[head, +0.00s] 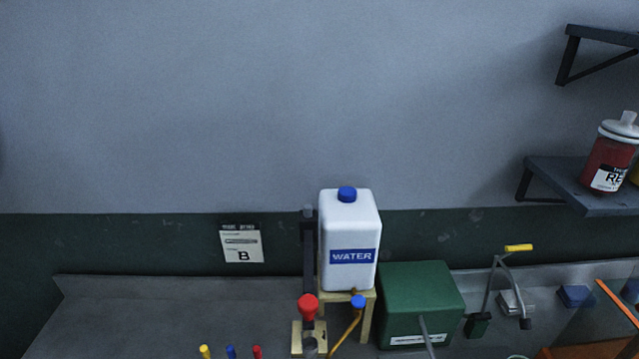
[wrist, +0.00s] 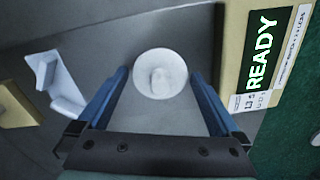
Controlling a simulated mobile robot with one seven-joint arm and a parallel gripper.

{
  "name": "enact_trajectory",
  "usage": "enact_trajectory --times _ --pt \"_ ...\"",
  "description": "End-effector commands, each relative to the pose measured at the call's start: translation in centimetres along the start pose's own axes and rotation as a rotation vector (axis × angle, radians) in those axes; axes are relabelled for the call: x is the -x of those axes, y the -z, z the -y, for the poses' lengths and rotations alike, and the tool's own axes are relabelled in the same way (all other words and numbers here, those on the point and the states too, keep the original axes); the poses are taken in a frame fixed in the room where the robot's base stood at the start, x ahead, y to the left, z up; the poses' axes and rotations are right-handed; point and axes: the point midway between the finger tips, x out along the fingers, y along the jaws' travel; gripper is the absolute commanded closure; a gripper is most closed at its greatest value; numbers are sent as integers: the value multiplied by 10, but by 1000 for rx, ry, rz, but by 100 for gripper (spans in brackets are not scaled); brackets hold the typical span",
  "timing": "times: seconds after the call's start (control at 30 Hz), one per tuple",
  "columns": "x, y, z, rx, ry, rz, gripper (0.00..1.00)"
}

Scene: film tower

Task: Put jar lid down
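A round white lid (wrist: 160,88) with a raised knob shows in the wrist view, over a grey surface, and looks as if it lies on it. My gripper (wrist: 159,73) has its two blue fingers spread wide, one on each side of the lid. There is a visible gap between each finger and the lid, so nothing is held. The gripper's height above the lid is hard to tell. The head view shows neither my gripper nor this lid clearly. A red jar (head: 610,160) with its own white knobbed lid stands on the right wall shelf.
A box with a green READY label (wrist: 265,50) is close to the right finger. A white angled piece (wrist: 55,85) lies left of the fingers. In the head view, a WATER container (head: 349,225), a green box (head: 420,300) and a crank (head: 500,285) stand along the grey counter (head: 150,310).

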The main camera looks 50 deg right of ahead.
Motion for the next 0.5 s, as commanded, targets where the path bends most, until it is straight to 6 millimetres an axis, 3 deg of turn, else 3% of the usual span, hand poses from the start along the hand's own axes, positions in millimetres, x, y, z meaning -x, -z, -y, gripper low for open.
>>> enact_trajectory --times 0.27,0.5 --pt "7 0 0 0 -2 -1 0" --pt "48 1 -2 0 -6 -3 0"
